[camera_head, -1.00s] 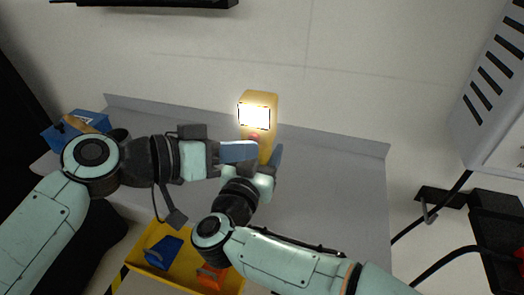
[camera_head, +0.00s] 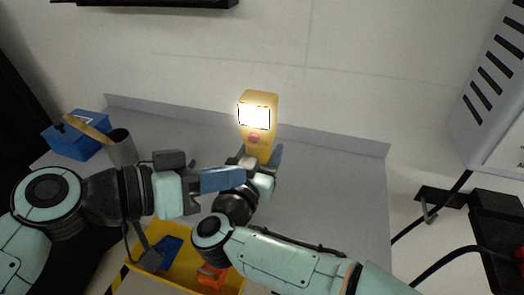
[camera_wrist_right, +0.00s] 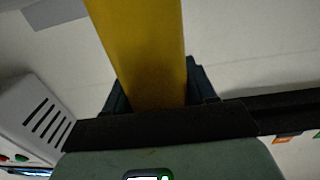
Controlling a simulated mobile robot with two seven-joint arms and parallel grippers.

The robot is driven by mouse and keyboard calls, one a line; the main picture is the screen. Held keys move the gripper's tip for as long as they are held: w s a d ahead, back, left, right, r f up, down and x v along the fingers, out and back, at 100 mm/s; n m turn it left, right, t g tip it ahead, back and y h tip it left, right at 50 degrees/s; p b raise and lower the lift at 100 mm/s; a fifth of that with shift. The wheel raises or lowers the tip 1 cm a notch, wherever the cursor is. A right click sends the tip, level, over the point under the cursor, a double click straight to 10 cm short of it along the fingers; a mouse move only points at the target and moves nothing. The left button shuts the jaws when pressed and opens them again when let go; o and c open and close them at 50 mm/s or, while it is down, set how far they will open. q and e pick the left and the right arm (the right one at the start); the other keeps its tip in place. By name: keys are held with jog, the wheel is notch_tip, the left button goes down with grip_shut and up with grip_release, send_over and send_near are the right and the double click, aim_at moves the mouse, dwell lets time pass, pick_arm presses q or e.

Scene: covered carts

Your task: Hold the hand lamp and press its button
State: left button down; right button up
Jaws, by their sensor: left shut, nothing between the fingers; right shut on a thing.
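The hand lamp (camera_head: 260,143) is a yellow upright block with a brightly lit panel near its top and a round pink-red button (camera_head: 255,138) below the panel. My right gripper (camera_head: 263,160) is shut on its lower part and holds it upright above the grey worktop. In the right wrist view the yellow lamp body (camera_wrist_right: 145,50) rises between the dark fingers. My left gripper (camera_head: 242,177) is shut and empty, below and to the left of the button, apart from it. The lamp's lower end is hidden by the grippers.
The grey worktop (camera_head: 325,180) is mostly clear on the right. A blue box (camera_head: 75,142) and a dark grey cup (camera_head: 121,148) with a wooden-handled tool stand at its left. A yellow bin (camera_head: 185,268) with blue and orange items sits below the front. A white vented cabinet (camera_head: 490,110) is at right.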

dwell(0.3)
jog(key=o, duration=1.5)
jog(key=shift+c, duration=0.2)
